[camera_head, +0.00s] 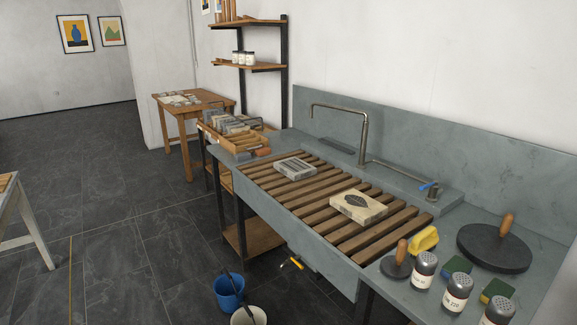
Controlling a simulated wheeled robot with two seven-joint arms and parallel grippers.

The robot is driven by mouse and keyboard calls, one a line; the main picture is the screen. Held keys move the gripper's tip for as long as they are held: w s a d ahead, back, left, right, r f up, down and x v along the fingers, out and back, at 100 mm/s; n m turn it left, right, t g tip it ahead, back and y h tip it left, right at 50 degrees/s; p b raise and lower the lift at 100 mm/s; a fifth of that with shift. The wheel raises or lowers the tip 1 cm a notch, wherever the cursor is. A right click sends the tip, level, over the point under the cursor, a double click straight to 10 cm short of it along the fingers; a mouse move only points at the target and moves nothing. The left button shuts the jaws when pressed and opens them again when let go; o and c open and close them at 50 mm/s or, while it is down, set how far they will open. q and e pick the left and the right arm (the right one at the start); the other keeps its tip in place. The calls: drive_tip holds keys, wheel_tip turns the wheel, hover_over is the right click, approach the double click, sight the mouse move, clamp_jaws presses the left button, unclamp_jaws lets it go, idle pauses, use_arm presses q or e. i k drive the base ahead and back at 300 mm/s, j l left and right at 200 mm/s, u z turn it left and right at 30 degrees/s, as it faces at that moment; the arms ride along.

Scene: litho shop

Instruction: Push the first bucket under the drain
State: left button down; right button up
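A blue bucket (228,295) stands on the dark floor in front of the sink, at the bottom of the head view. A cream bucket (240,319) stands close beside it, nearer to me and cut off by the lower edge. A dark upright shape shows at each bucket. A small fitting with a yellow-orange handle (295,263) shows below the sink front, to the right of and farther back than the blue bucket. I cannot tell whether it is the drain. Neither of my grippers is in view.
The grey stone sink (330,268) carries wooden slats with a grey block (295,168) and a pale printed stone (358,206). Shaker jars (424,270) and round tools stand at right. A low wooden shelf (255,237) is under the sink's far end.

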sight(228, 287)
drive_tip(key=i+j+z, duration=0.35)
drive_tip(key=j+z, duration=0.15)
drive_tip(key=i+j+z, duration=0.2)
drive_tip(key=j, duration=0.25)
drive_tip(key=i+j, duration=0.15)
drive_tip(key=j, duration=0.35)
drive_tip(key=i+j+z, duration=0.1)
drive_tip(key=j, duration=0.4)
drive_tip(key=i+j+z, duration=0.1)
drive_tip(key=j, duration=0.4)
drive_tip(key=i+j, duration=0.2)
drive_tip(key=j, duration=0.3)
drive_tip(key=i+j+z, duration=0.1)
drive_tip(key=j, duration=0.4)
drive_tip(key=i+j, duration=0.1)
drive_tip(key=j, duration=0.45)
drive_tip(key=i+j, duration=0.1)
drive_tip(key=j, duration=0.35)
drive_tip(key=i+j, duration=0.1)
drive_tip(key=j, duration=0.35)
drive_tip(key=i+j, duration=0.1)
drive_tip(key=j, duration=0.35)
drive_tip(key=i+z, duration=0.05)
